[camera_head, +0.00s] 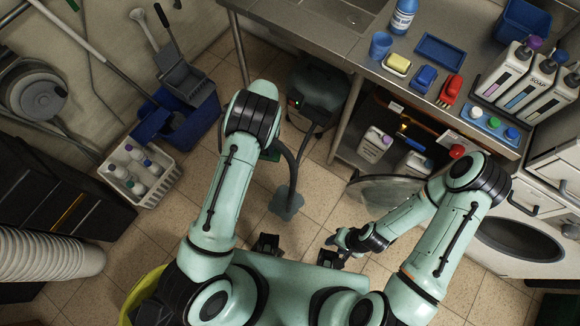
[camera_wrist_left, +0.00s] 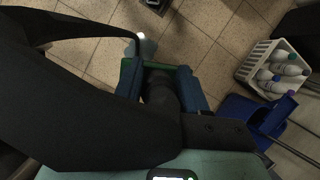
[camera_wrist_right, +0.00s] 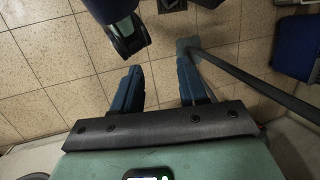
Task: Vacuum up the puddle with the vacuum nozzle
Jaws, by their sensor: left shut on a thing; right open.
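The puddle (camera_head: 287,204) is a small blue-grey patch on the tiled floor, also visible in the right wrist view (camera_wrist_right: 187,46). A dark hose from the vacuum (camera_head: 318,92) hangs down over its far edge; I cannot tell whether they touch. My left gripper (camera_head: 270,154), partly hidden behind my arm, is behind and left of the puddle. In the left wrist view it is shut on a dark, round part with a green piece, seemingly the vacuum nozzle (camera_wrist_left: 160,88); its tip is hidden. My right gripper (camera_wrist_right: 158,88) is open and empty, right of and nearer than the puddle.
A steel counter (camera_head: 300,38) with bottles stands at the back right, above a shelf. A washing machine (camera_head: 520,240) is at the right. A white crate of bottles (camera_head: 150,196) and a blue mop bucket (camera_head: 190,120) stand at the left. Floor around the puddle is mostly clear.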

